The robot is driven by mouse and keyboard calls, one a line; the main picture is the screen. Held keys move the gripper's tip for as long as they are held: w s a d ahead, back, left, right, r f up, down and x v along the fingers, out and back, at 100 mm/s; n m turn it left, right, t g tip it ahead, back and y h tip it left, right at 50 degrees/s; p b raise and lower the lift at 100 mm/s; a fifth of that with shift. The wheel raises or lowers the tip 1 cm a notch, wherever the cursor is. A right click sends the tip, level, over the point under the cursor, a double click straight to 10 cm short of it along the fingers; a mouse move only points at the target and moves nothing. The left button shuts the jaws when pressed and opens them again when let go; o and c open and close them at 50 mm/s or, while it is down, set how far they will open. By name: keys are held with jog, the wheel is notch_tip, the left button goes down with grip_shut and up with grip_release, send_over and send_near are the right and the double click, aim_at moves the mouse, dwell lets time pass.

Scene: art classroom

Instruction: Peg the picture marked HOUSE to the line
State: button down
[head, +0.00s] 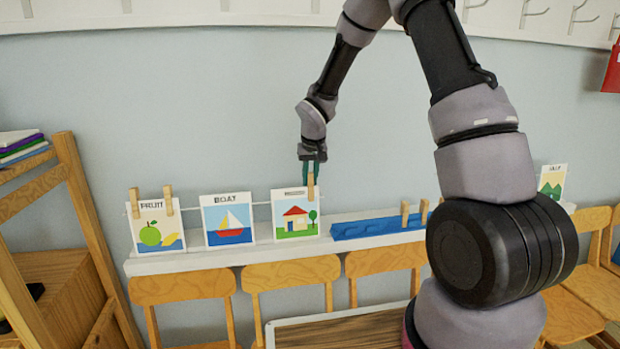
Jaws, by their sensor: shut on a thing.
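The picture of a red-roofed house (295,220) is upright above the white ledge, its small label too blurred to read. My gripper (313,162) points down, shut on a wooden peg (311,188) at the picture's top right corner. I cannot tell whether the peg grips both paper and line. No peg shows on its top left corner. The thin line (262,203) shows between the pictures. The FRUIT picture (155,226) has a wooden peg at each top corner. The BOAT picture (228,221) shows no peg.
A blue tray (372,228) on the white ledge (190,262) has two wooden pegs (405,213) at its right. Another picture (552,181) is partly hidden at far right. Wooden chairs (290,274) line the wall below. A wooden rack (80,200) stands left. Hooks (535,12) run above.

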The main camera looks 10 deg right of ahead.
jog(key=c, duration=0.7)
grip_release()
jog(key=shift+o, duration=1.3)
jog(key=shift+v, duration=3.15)
jog(key=shift+s+r, duration=0.1)
jog(key=shift+r, duration=0.25)
